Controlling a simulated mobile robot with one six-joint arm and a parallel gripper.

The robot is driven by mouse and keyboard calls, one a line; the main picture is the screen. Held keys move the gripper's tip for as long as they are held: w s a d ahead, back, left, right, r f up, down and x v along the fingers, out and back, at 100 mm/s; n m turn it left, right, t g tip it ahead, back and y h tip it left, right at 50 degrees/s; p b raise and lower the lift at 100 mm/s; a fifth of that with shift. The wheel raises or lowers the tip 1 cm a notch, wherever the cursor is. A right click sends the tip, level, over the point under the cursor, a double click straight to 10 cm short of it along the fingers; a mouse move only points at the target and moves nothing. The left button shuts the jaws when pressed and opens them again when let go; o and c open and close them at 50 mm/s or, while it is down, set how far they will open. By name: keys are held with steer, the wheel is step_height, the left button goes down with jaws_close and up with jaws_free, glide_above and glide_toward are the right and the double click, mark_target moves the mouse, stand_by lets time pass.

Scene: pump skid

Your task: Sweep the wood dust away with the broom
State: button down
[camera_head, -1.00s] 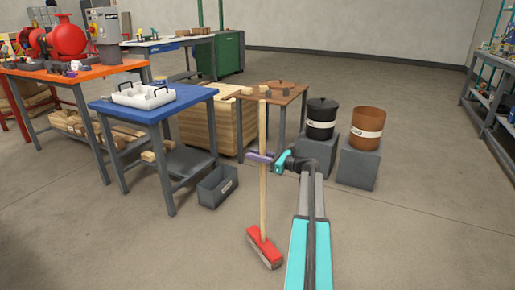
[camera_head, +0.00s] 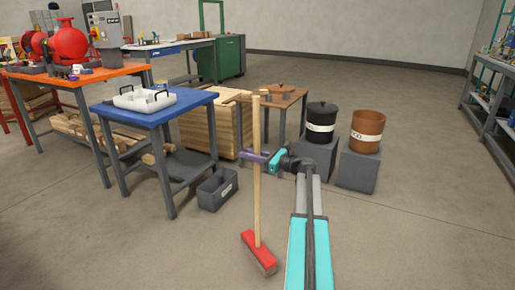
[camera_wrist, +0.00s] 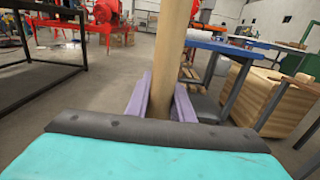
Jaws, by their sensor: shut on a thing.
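The broom stands nearly upright in the head view, with a pale wooden handle (camera_head: 257,200) and a red head (camera_head: 258,251) with bristles low at the floor. I cannot tell whether the bristles touch the floor. My gripper (camera_head: 256,158) is shut around the handle at about mid-height, its purple fingers on both sides of it. In the wrist view the handle (camera_wrist: 172,50) runs up between the purple fingers (camera_wrist: 162,100). The broom head is hidden there. I cannot make out any wood dust on the floor.
A blue table (camera_head: 155,112) with a white tray (camera_head: 144,98) stands to the left, a grey bin (camera_head: 217,190) by its foot. A black bucket (camera_head: 321,122) and a brown bucket (camera_head: 366,130) stand on grey blocks at right. The floor in front and to the right (camera_head: 420,220) is clear.

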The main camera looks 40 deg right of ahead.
step_height(320, 180, up, 3)
steer(key=shift+r+p, duration=0.2)
steer(key=shift+p, duration=0.25)
steer(key=shift+a, duration=0.1)
steer(key=s+a+f+n+g+y, duration=0.1)
steer(key=a+n+g+y, duration=0.1)
steer(key=a, duration=1.3)
steer(key=s+a+f+n+g+y, duration=0.2)
steer(key=a+y, duration=0.1)
steer(key=a, duration=1.1)
steer(key=s+a+f+n+g+y, duration=0.1)
steer(key=s+a+n+g+y, duration=0.1)
steer(key=a, duration=1.3)
steer(key=shift+s+a+f+y, duration=0.15)
steer(key=shift+s+a+y, duration=0.05)
steer(key=shift+a+y, duration=0.15)
steer(key=shift+d, duration=0.1)
